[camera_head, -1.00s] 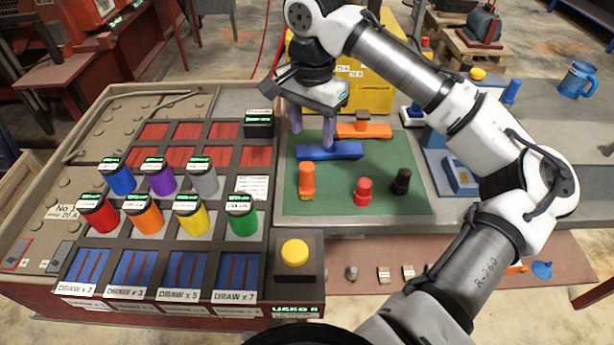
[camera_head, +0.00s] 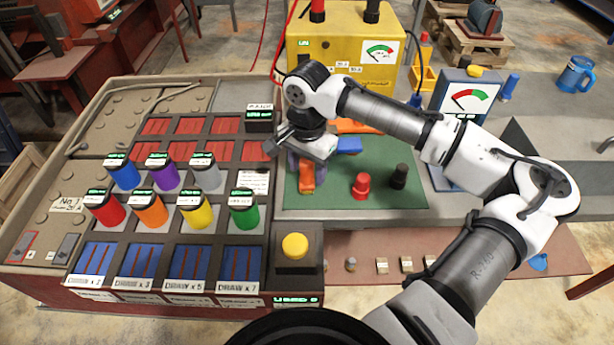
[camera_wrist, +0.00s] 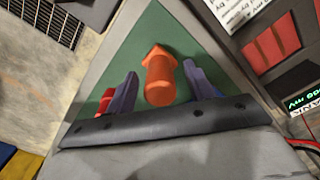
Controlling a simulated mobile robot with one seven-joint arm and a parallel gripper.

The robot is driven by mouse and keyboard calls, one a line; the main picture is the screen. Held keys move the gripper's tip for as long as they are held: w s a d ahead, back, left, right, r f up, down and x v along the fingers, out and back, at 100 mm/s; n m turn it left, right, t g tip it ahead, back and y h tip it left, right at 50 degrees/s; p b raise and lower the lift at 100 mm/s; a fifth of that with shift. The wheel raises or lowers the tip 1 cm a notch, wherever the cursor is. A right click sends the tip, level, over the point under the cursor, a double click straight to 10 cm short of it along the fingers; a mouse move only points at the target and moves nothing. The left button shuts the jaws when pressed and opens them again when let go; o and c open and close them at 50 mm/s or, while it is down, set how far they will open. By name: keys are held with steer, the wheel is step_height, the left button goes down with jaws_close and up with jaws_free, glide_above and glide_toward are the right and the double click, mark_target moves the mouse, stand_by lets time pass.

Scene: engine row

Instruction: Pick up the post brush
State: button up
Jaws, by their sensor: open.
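An orange piece with a round barrel and a wider angular head (camera_head: 307,180) lies on the green mat (camera_head: 340,203), near the mat's left edge. I take it to be the post brush. My gripper (camera_head: 306,172) is over it, pointing down, and hides part of it in the head view. In the wrist view, the orange piece (camera_wrist: 160,78) shows between the two purple fingers of my gripper (camera_wrist: 161,76), with a gap on each side. The jaws are open and hold nothing. I cannot tell how far down the fingers reach around it.
A red post (camera_head: 361,186) and a black post (camera_head: 399,176) stand to the right on the mat. A blue piece (camera_head: 348,145) and another orange piece (camera_head: 358,126) lie behind. The yellow box (camera_head: 343,57) stands at the back; colored cylinders fill the left tray.

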steer(key=shift+c, duration=0.4)
steer(key=c, duration=1)
steer(key=shift+o, duration=0.2)
steer(key=shift+r, duration=0.1)
